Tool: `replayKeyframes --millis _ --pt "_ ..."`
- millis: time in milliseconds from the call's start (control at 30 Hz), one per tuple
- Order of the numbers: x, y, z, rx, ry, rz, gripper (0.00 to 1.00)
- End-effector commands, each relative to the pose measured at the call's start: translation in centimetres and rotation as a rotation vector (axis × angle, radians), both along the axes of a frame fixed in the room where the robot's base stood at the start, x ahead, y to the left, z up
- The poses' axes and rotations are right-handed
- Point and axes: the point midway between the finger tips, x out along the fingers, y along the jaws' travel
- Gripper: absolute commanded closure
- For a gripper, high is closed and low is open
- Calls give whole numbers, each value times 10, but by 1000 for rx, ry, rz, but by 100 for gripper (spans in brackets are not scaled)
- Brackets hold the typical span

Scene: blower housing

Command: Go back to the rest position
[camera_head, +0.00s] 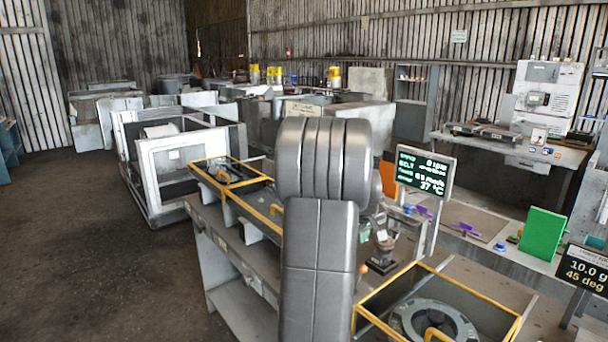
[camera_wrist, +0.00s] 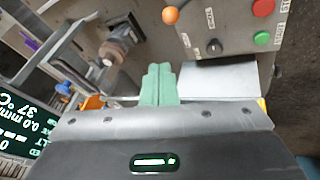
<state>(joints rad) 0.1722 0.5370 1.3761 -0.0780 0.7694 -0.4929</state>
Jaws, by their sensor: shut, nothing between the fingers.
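My gripper (camera_wrist: 158,82) shows in the wrist view as two pale green fingers close together, shut and empty. In the wrist view it points towards a grey control box (camera_wrist: 228,30) with red and green buttons and an orange ball knob.
The workbench (camera_head: 215,222) carries a yellow-edged frame (camera_head: 232,180) and a second yellow-framed box (camera_head: 445,300) with a round housing (camera_head: 432,322). A display (camera_head: 422,172) stands right of my arm. A green panel (camera_head: 542,233) stands further right. Open floor (camera_head: 75,240) lies left.

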Motion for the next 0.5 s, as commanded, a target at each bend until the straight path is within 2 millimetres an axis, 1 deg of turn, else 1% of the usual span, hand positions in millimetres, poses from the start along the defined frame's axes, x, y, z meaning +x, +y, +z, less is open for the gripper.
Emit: replayKeyframes --millis 33,167,200,233,400,500 --pt "-2 6 -8 0 4 4 100" --pt "-3 15 -31 -1 3 4 100" --pt "-2 12 -40 0 2 1 100" --pt "-2 10 -45 0 1 1 100" --pt "0 5 -57 0 0 0 100" --pt "1 4 -60 0 -1 1 100"
